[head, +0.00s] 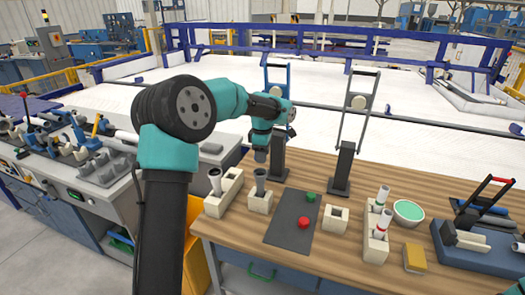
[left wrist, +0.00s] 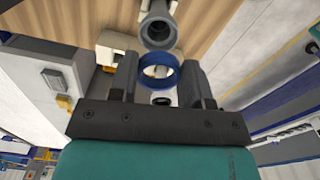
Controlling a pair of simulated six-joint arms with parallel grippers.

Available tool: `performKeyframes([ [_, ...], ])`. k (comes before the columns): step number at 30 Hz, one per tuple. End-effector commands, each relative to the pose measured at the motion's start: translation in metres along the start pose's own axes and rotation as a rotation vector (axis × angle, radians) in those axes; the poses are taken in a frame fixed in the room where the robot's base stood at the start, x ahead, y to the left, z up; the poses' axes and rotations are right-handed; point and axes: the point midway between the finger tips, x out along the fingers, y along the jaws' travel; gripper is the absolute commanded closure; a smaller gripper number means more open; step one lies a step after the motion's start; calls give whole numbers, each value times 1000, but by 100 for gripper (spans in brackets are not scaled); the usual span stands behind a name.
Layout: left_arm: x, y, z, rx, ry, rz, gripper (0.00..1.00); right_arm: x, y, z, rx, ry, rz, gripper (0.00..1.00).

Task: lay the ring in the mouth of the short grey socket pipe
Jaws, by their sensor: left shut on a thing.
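My left gripper (head: 260,156) is above the wooden table, over a grey socket pipe (head: 261,182) that stands upright in a cream block (head: 259,204). In the left wrist view, the gripper (left wrist: 155,85) is shut on a blue ring (left wrist: 156,72), held between its two fingers. A grey pipe with an open round mouth (left wrist: 157,30) shows beyond the ring, which appears apart from it. The ring cannot be made out in the head view.
A dark mat (head: 290,232) holds a red button (head: 303,222) and a green one (head: 311,197). Black stands (head: 344,170) rise behind. White pipes (head: 382,197), a bowl (head: 408,211) and a yellow box (head: 414,258) are right.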

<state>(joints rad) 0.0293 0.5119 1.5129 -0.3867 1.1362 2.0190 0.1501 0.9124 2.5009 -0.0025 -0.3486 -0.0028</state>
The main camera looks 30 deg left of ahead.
Motion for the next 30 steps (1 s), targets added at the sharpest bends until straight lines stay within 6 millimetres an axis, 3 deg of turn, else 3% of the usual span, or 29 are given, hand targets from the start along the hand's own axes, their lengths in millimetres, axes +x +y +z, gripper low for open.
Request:
performKeyframes([
  [13, 38, 0, 0, 1, 1, -1, 78, 0, 0, 0, 0, 0, 0, 57],
  [30, 43, 0, 0, 0, 0, 0, 78, 0, 0, 0, 0, 0, 0, 57],
])
